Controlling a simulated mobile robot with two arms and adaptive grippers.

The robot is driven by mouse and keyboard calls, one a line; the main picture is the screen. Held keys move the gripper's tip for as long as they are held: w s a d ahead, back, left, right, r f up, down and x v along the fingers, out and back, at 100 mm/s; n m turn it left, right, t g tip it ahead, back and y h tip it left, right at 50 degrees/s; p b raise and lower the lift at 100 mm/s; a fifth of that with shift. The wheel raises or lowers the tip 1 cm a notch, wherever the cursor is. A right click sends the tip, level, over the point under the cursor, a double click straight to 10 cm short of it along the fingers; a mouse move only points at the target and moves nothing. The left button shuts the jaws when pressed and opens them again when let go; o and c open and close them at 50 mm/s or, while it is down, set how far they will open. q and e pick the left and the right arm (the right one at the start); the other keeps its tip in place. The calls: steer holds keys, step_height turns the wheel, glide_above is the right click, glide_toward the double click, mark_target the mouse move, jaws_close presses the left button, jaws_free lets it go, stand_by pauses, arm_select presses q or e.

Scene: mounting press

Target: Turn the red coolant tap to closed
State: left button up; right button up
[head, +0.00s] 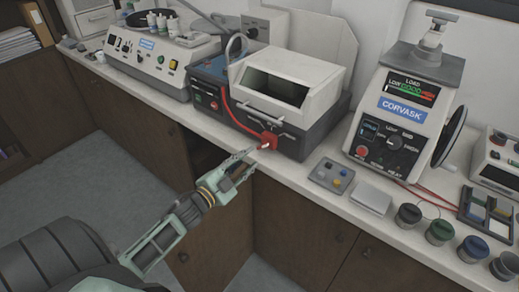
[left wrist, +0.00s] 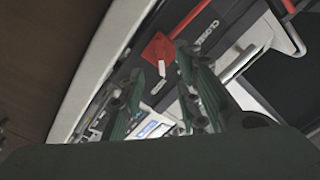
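The red coolant tap (head: 268,138) sits low on the front of the white and dark grey press (head: 285,80), with a red hose running up from it. In the left wrist view the red tap (left wrist: 159,52) shows close up, with a pale tip and lettering that seems to read "CLOSED" beside it. My left gripper (head: 250,155) is at the counter's front edge, just left of the tap in the head view. Whether a finger touches the tap cannot be told. My right gripper is out of view.
A white machine labelled CORVASK (head: 403,108) stands to the right on the white counter (head: 310,170). A small grey box with coloured buttons (head: 331,175), a white block (head: 371,198) and several dark jars (head: 439,232) lie near the front edge. Another machine (head: 150,60) stands at left.

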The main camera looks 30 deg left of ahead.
mark_target(262, 148)
arm_select(q)
steer(key=w, duration=0.5)
steer(key=shift+w+d+p, duration=0.2)
steer(key=shift+w+p, duration=0.1)
steer(key=shift+p, duration=0.05)
steer(key=shift+w, duration=0.65)
steer(key=shift+c, duration=0.2)
jaws_close()
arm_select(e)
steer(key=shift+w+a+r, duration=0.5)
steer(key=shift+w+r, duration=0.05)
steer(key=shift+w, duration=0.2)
